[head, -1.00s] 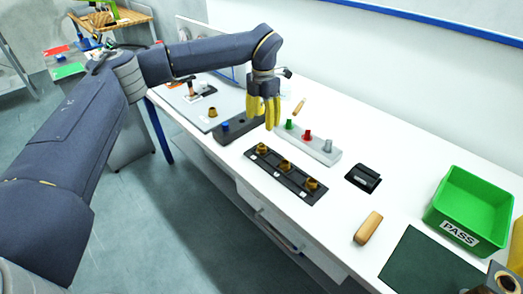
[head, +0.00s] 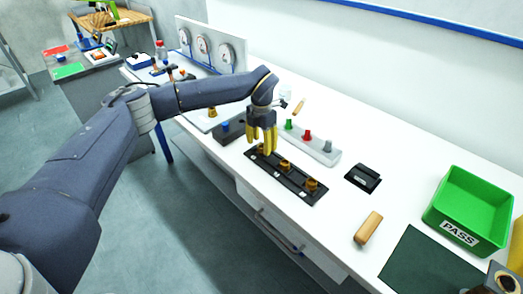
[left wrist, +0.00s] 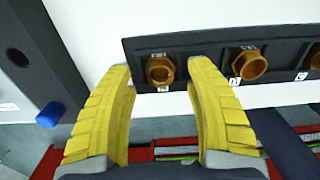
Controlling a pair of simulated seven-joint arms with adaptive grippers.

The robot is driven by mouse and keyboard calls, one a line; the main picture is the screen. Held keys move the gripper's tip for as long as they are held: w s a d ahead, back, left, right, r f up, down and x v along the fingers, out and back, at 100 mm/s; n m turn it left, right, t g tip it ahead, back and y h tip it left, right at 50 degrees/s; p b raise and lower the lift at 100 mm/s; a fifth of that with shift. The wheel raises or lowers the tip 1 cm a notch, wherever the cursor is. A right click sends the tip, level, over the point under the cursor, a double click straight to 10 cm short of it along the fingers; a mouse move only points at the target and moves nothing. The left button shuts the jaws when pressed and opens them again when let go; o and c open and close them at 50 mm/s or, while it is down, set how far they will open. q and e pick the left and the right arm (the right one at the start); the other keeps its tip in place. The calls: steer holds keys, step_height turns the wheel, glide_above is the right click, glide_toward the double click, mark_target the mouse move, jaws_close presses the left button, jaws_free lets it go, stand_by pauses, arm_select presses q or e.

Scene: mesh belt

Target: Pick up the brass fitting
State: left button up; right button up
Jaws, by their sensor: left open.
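Several brass fittings stand in view. Three of them sit in a row in a dark rack (head: 299,188): the middle one (head: 285,166), the right one (head: 311,184), and the left one, which is largely hidden behind my left gripper (head: 262,148) in the head view. In the left wrist view, that end fitting (left wrist: 160,70) shows upright in the rack, between the two yellow fingertips in the picture. The left gripper (left wrist: 160,66) is open and empty, close above that end of the rack. Its exact height above the fitting is unclear.
Another brass fitting (head: 212,112) stands farther left. A dark block with a blue knob (head: 226,126) is beside the rack. Behind is a grey strip with coloured knobs (head: 321,150). A black holder (head: 363,178), wooden block (head: 368,227) and green PASS bin (head: 469,207) are to the right.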

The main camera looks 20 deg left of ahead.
arm_select(q)
steer(key=shift+f, duration=0.65)
steer(key=shift+c, duration=0.3)
jaws_close()
